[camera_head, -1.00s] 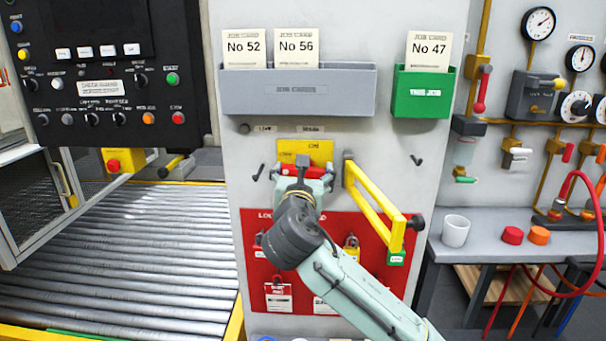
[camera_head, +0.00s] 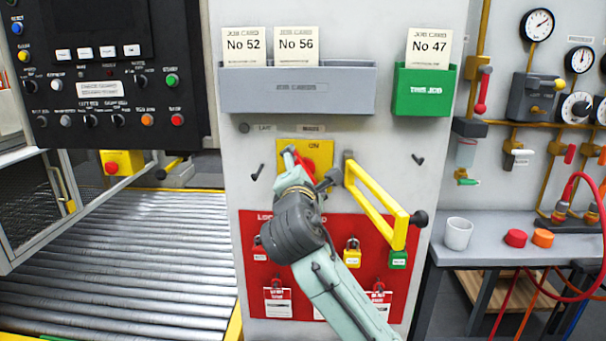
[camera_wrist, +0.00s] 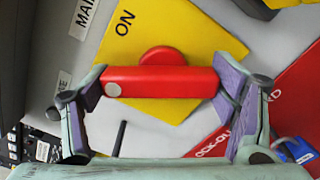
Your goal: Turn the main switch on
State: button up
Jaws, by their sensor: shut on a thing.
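The main switch is on a yellow plate (camera_head: 285,147) on the grey cabinet, with ON printed at its upper right. Its red bar handle (camera_wrist: 165,84) spans my gripper's jaws in the wrist view, in front of a round red hub (camera_wrist: 162,56). My gripper (camera_wrist: 162,86) is shut on the handle, one purple-padded finger at each end. In the head view my gripper (camera_head: 308,168) covers much of the switch. The handle stands steeply tilted relative to the plate's lettering, close to upright.
A yellow hinged bar (camera_head: 378,205) sticks out just right of the switch. A red lockout board (camera_head: 250,225) with padlocks and tags is below. Grey (camera_head: 298,98) and green (camera_head: 422,100) card holders are above. A roller conveyor (camera_head: 120,260) lies left.

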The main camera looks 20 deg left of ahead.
jog(key=m, duration=0.6)
jog(key=shift+d+m, duration=0.1)
jog(key=shift+m, duration=0.2)
dwell(0.4)
jog(key=o, duration=1.2)
jog(key=shift+c, duration=0.2)
jog(key=v, duration=1.2)
jog(key=shift+r, duration=0.1)
